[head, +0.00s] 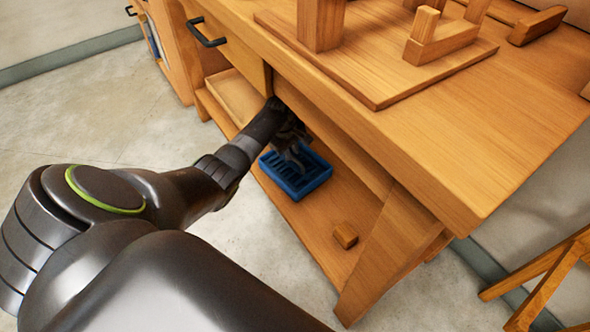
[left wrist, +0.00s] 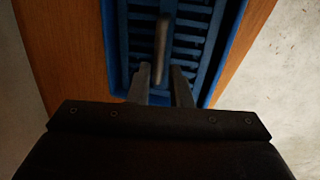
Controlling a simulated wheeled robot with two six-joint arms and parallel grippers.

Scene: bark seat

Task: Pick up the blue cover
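The blue cover (head: 294,188) looks like a shallow rectangular piece with a raised rim and slots, and it lies on the lower shelf of the wooden bench. In the left wrist view the blue cover (left wrist: 113,40) fills the upper middle, with slatted rows inside its rim. My left gripper (head: 296,157) reaches under the bench top and is over the cover. In the left wrist view its two fingers (left wrist: 161,80) are apart, with a grey rod-like piece (left wrist: 162,45) between and beyond them. I cannot tell whether the rod belongs to the cover. My right gripper is not in view.
The bench top (head: 500,140) overhangs the lower shelf (head: 300,222). A small wooden block (head: 345,235) lies on the shelf near a slanted bench leg (head: 390,250). A wooden board with uprights (head: 380,85) sits on top. A wooden stool (head: 545,280) stands at right.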

